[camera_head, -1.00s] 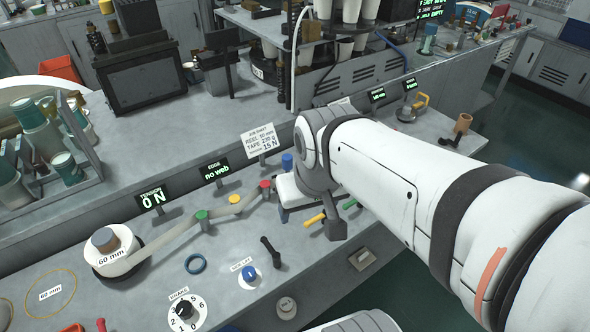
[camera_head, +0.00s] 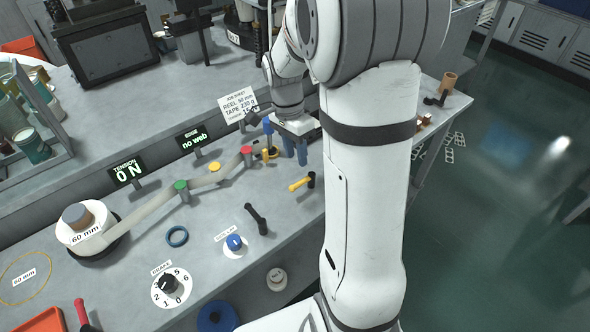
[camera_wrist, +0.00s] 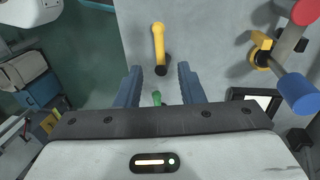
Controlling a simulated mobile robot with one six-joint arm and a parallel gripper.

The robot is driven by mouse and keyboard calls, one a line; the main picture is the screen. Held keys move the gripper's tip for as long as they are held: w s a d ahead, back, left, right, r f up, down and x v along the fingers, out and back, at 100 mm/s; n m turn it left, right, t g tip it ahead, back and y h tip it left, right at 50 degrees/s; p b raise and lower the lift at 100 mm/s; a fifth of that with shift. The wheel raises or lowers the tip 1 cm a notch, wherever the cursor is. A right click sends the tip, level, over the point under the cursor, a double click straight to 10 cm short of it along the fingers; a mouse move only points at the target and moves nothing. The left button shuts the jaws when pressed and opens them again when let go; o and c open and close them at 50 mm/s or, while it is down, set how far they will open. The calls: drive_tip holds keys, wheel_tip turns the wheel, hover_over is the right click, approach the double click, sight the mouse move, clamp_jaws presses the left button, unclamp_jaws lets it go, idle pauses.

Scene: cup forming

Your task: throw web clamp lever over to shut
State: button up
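My gripper (camera_head: 294,150) points down over the bench, right of the red roller (camera_head: 246,150). In the wrist view my gripper (camera_wrist: 160,88) has its two blue fingers apart. A green handle (camera_wrist: 156,98) shows in the gap between them, partly hidden by the gripper body; I cannot tell its depth. A yellow-handled lever (camera_head: 302,184) with a black pivot lies in front of the fingers; it also shows in the wrist view (camera_wrist: 159,45). No label marks the web clamp.
A grey tape path runs from the 60 mm reel (camera_head: 85,226) past several coloured rollers. A black lever (camera_head: 256,219), blue knob (camera_head: 234,243) and brake dial (camera_head: 171,287) are nearer the front edge. The edge display (camera_head: 194,140) reads "no web". A job sheet (camera_head: 238,108) stands behind.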

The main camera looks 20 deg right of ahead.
drive_tip(key=f, duration=0.2)
drive_tip(key=s+f, duration=0.1)
drive_tip(key=f, duration=0.4)
drive_tip(key=shift+s+d+f, duration=0.2)
drive_tip(key=shift+f, duration=0.05)
drive_tip(key=shift+c, duration=0.2)
clamp_jaws()
